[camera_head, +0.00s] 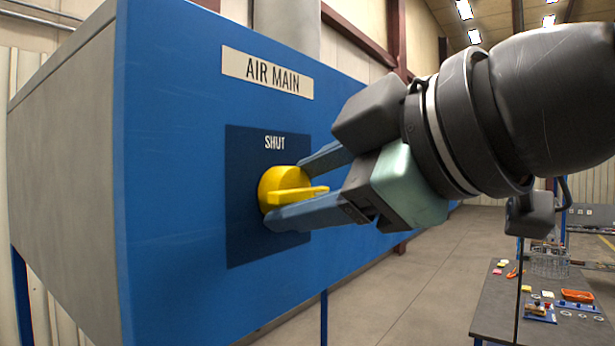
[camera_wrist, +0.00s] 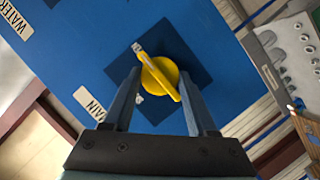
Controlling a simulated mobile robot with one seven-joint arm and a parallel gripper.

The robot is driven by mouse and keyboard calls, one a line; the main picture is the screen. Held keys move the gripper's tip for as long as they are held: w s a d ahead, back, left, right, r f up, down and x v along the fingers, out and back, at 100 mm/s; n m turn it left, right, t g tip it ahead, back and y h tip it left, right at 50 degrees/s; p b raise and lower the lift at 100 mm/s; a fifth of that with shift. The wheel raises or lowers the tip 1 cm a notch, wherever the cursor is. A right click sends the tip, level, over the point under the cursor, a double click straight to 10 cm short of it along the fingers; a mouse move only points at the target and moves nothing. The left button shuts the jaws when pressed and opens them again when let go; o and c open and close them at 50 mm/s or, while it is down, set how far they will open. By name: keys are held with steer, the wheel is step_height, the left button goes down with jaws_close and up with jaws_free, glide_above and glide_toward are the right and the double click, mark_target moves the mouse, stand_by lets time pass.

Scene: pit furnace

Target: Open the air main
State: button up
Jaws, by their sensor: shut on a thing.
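The air main valve is a round yellow knob (camera_head: 285,190) with a raised bar across it. It sits on a dark blue square plate (camera_head: 240,225) on the blue panel, under the sign "AIR MAIN" (camera_head: 267,74). The word "SHUT" (camera_head: 274,142) is on the plate above the knob. My gripper (camera_head: 288,193) has its two fingers on either side of the knob and is shut on it. In the wrist view the knob (camera_wrist: 155,78) lies between my fingertips (camera_wrist: 160,82), its bar running diagonally from upper left to lower right.
The blue panel (camera_head: 165,150) has a grey side at the left. A grey table (camera_head: 495,305) with small parts, an orange tray (camera_head: 577,296) and a wire basket (camera_head: 550,262) stands at the lower right. Open floor (camera_head: 420,275) lies between. A "WATER" sign (camera_wrist: 15,18) shows in the wrist view.

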stand_by(0.3)
steer(key=o, duration=1.4)
steer(key=shift+c, duration=0.2)
steer(key=shift+r, duration=0.1)
